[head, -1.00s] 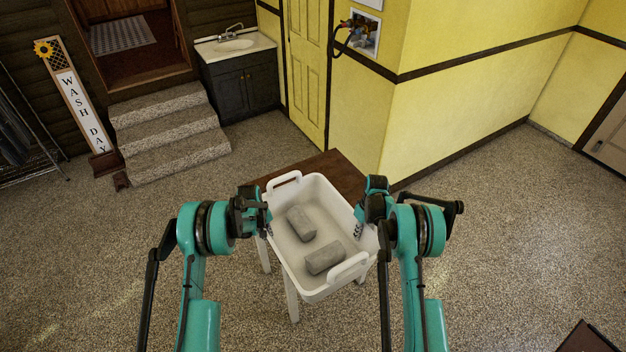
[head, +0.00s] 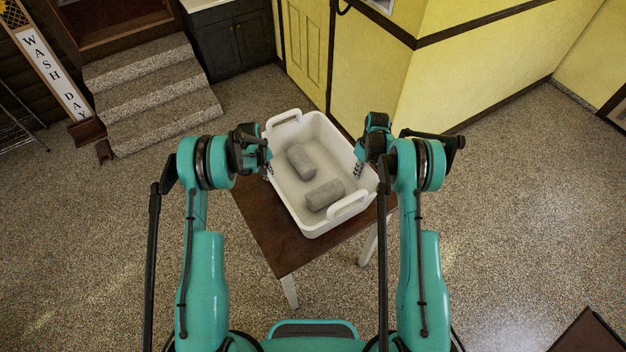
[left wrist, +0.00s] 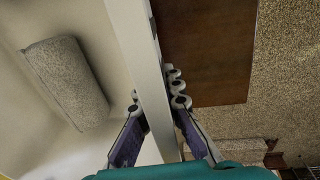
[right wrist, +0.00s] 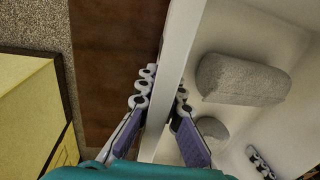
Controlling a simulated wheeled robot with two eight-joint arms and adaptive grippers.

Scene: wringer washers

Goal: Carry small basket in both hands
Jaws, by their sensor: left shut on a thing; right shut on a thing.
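The small basket (head: 303,222) is a white open tub with a loop handle at its far end and another at its near end. Two grey rolled or block-like pieces (head: 301,161) (head: 324,194) lie inside it. My left gripper (head: 266,162) is shut on the basket's left wall; in the left wrist view (left wrist: 157,98) its fingers straddle the white rim. My right gripper (head: 358,166) is shut on the right wall, with fingers on both sides of the rim in the right wrist view (right wrist: 163,93). The basket's underside is hidden.
A small brown-topped table (head: 282,250) with white legs is below the basket; I cannot tell whether they touch. Carpeted steps (head: 155,95) and a dark cabinet (head: 235,45) stand at the back left. A yellow wall (head: 470,65) is behind right. Speckled floor is open on both sides.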

